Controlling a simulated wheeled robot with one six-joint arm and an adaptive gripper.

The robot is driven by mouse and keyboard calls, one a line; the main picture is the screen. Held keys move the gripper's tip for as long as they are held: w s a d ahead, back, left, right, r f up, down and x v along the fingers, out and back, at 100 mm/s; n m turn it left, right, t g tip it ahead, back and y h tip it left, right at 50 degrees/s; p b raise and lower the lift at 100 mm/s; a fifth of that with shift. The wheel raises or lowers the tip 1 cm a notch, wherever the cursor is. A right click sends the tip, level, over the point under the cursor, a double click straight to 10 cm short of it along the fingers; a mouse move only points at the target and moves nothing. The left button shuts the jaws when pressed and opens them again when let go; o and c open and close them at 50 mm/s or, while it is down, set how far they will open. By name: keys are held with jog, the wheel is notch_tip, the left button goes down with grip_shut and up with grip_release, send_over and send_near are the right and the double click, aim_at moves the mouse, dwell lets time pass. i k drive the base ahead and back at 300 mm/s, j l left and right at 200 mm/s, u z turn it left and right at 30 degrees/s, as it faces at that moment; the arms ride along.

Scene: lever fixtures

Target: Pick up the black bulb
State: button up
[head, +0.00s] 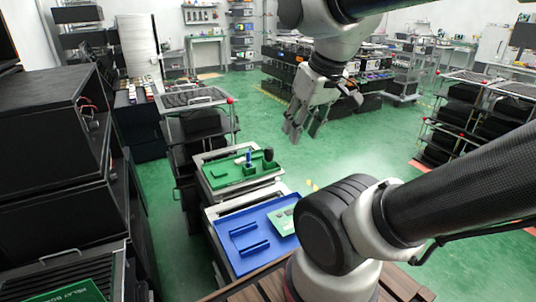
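A small dark upright object that looks like the black bulb (268,155) stands at the right end of the green tray (222,182). A blue upright piece (249,157) and a small white piece (239,161) are to its left on the same tray. My gripper (303,132) hangs in the air with its fingers down, above and right of the tray in the picture. Its fingers look spread, with nothing visible between them. It is apart from the bulb.
A blue tray (228,229) with blue bars and a pale green board (284,220) is nearer than the green tray. Black cabinets (50,130) line the left side. A rack cart (196,98) stands behind. Open green floor (345,157) lies to the right.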

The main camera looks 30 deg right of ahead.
aim_at(269, 151)
jog(key=l+u, duration=0.15)
jog(key=l, duration=0.3)
jog(key=k+l+u, duration=0.2)
jog(key=l, duration=0.3)
jog(key=l+u, duration=0.15)
jog(key=l, duration=0.3)
jog(key=k+l+u, duration=0.2)
jog(key=l, duration=0.25)
jog(key=l+u, duration=0.15)
jog(key=l, duration=0.3)
jog(key=l+u, duration=0.2)
jog(key=l, duration=0.25)
jog(key=l+u, duration=0.2)
jog(key=l, duration=0.25)
jog(key=k+l+u, duration=0.15)
jog(key=l, duration=0.3)
jog(key=k+l+u, duration=0.2)
jog(key=l, duration=0.25)
jog(key=l+u, duration=0.3)
jog(key=l, duration=0.5)
jog(key=l+u, duration=0.3)
jog(key=l, duration=0.45)
